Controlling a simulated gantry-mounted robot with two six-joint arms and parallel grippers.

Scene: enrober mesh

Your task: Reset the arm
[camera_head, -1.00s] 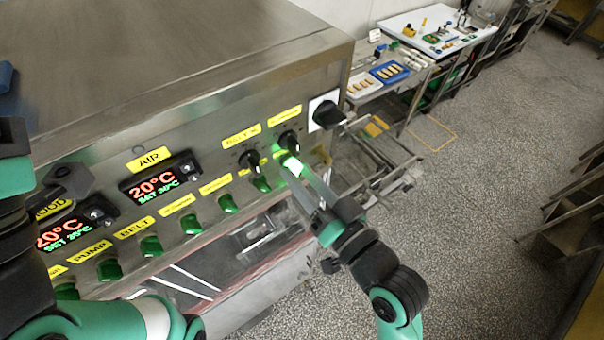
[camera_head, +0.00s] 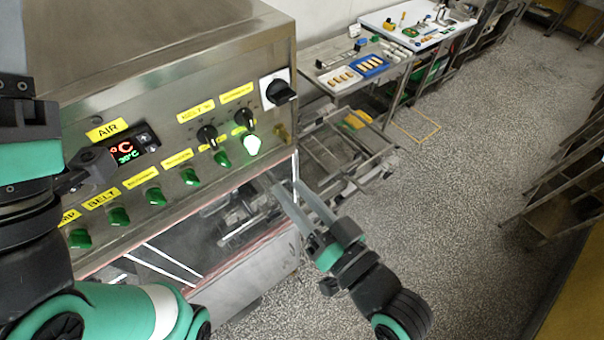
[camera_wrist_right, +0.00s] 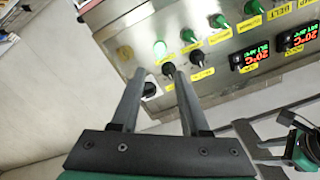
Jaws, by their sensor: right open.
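My right gripper (camera_head: 306,203) is open and empty, in front of and below the right end of the machine's control panel (camera_head: 215,165) in the head view. In the right wrist view its two fingers (camera_wrist_right: 157,88) are apart with nothing between them, pointing toward the panel. The panel carries a row of green switches (camera_head: 190,177); the rightmost one (camera_head: 252,145) is lit bright green. Two black knobs (camera_head: 207,135) sit above. My left arm fills the left edge of the head view; I cannot make out its jaw state from the dark gripper part (camera_head: 92,172) there.
The steel machine housing (camera_head: 160,50) stands at the left, with a black rotary switch (camera_head: 281,91) at its panel's right end. A low metal frame (camera_head: 345,160) stands to the right of the panel. Farther back are a bench with trays (camera_head: 370,66) and open speckled floor (camera_head: 440,220).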

